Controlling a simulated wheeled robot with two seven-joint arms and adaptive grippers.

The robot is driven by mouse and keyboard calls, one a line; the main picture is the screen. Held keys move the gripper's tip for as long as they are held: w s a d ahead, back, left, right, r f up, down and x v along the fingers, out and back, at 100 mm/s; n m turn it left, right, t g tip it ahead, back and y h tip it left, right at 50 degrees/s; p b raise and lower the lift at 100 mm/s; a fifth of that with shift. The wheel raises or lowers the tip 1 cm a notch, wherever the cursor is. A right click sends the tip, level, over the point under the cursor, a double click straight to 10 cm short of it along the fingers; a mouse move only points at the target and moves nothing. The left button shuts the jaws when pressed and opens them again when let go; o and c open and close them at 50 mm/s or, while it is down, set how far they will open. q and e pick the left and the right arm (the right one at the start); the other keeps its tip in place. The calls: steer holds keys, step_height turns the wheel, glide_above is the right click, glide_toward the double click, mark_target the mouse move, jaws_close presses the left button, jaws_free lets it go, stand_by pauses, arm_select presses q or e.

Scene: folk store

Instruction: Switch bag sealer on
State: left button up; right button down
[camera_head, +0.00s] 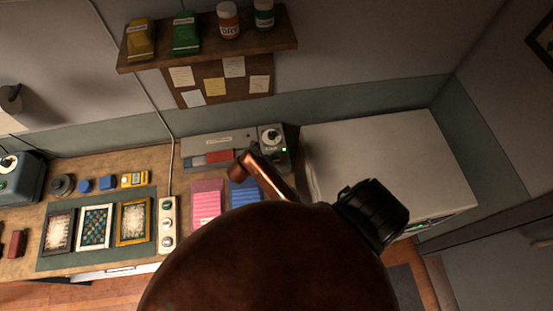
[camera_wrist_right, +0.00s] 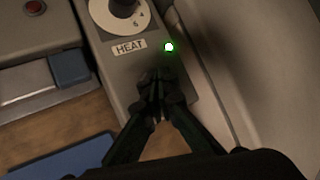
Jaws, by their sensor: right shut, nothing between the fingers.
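The bag sealer (camera_head: 215,142) is a long grey device at the back of the bench, against the wall. Its control box (camera_head: 272,136) at the right end carries a dial and a lit green light (camera_head: 284,150). In the right wrist view the dial (camera_wrist_right: 122,12), the HEAT label (camera_wrist_right: 129,46) and the glowing green light (camera_wrist_right: 168,47) show close up. My right gripper (camera_wrist_right: 157,88) is shut and empty, its tips over the control box face just below the label and light; contact cannot be told. Anything under the fingertips is hidden. My left gripper is not in view.
A large white chest (camera_head: 385,155) stands close to the right of the sealer. Pink packets (camera_head: 207,203) and blue packets (camera_head: 243,193) lie in front. A power strip (camera_head: 168,225) and framed pictures (camera_head: 95,226) lie left. A shelf (camera_head: 210,54) hangs above.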

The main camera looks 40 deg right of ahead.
steer(key=shift+r+p, duration=2.25)
steer(key=shift+r, duration=0.55)
steer(key=shift+f, duration=0.1)
